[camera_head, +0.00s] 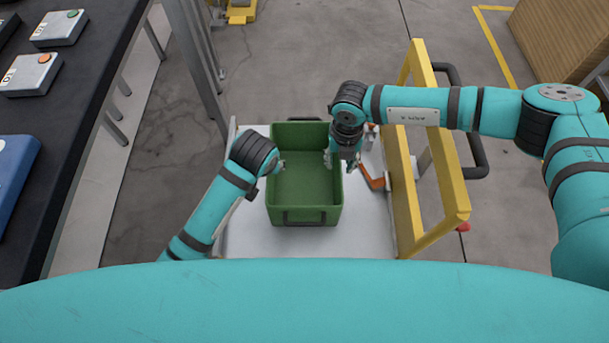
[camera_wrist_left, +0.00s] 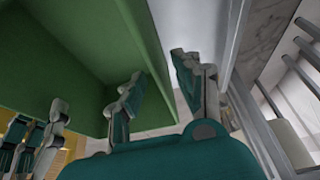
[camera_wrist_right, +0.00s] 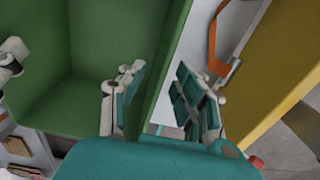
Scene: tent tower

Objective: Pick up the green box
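The green box (camera_head: 305,190) is an open, empty-looking bin with dark handles at its front and back ends. It rests on a white platform (camera_head: 240,232). My left gripper (camera_head: 275,166) is at its left wall; in the left wrist view the fingers (camera_wrist_left: 158,88) are apart, with the wall (camera_wrist_left: 135,35) between them. My right gripper (camera_head: 341,164) is at the right wall; in the right wrist view its fingers (camera_wrist_right: 158,95) are apart on either side of the wall (camera_wrist_right: 165,65). Whether any finger touches the wall is unclear.
A yellow frame (camera_head: 405,205) with a dark handle stands right of the box, close to my right arm. An orange-and-grey item (camera_head: 375,181) lies between them. A dark table (camera_head: 75,95) with grey button boxes (camera_head: 30,75) is at the left.

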